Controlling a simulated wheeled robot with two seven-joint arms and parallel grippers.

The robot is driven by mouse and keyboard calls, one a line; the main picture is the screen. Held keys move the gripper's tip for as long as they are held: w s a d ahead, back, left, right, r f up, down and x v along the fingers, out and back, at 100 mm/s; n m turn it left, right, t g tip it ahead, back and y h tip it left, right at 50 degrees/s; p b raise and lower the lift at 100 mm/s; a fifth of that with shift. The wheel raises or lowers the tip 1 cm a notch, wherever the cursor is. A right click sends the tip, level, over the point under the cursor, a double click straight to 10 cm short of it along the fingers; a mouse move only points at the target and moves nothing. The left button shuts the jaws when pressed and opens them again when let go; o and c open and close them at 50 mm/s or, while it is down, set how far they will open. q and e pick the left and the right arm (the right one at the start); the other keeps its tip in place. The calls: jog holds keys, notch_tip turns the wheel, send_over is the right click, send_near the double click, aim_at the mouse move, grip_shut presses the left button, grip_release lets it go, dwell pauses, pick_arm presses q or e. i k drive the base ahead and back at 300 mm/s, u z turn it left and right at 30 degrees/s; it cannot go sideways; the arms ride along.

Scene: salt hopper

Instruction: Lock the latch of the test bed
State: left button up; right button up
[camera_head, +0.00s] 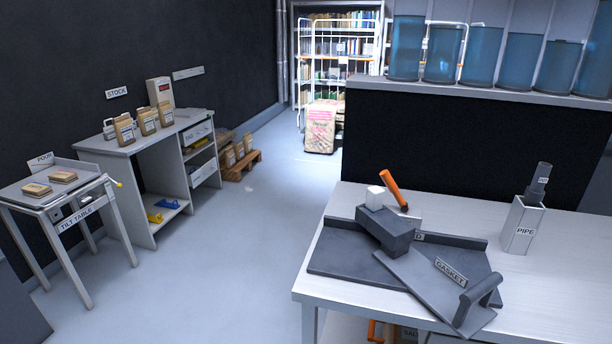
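A low dark grey bed (335,253) with a raised back edge lies on the metal bench at right; I take it to be the test bed. An orange lever (393,188) leans up and to the left behind it, above a pale base; it looks like the latch handle. A dark grey block (388,232) sits on the bed, with a white cube (375,196) at its back. A flat plate labelled GASKET (425,283), with a round bar handle, lies askew over the bed's front right. The block partly hides a label. Neither gripper is in view.
A PIPE holder (521,226) with a grey pipe stands on the bench (555,280) at right. A dark partition with blue tanks rises behind. At left are a tilt table (50,198) with packets and a stock desk (165,135). The floor between is clear.

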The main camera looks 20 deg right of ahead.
aim_at(391, 186)
jog(key=u, duration=0.6)
jog(key=i, duration=3.05)
jog(key=z, duration=3.1)
